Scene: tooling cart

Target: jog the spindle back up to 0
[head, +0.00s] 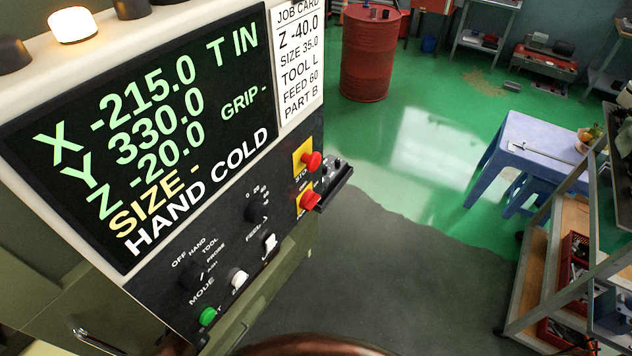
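The machine's control panel fills the left of the head view. Its screen (150,130) reads X -215.0, Y 330.0, Z -20.0, T IN, GRIP -, SIZE - and HAND COLD. Below it are a black MODE knob (191,281), a black FEED knob (254,208), two white switches (238,279) (270,243) and a green button (208,316). Two red buttons (311,161) (308,201) on yellow plates sit at the panel's right edge. The spindle is not in view. Neither of my grippers shows.
A job card (298,60) is right of the screen, and a lit lamp (72,25) is on top. A dark brown rounded thing (310,346) cuts the bottom edge. A red drum (370,55), a blue table (535,145) and a shelf rack (545,270) stand beyond. The floor between is clear.

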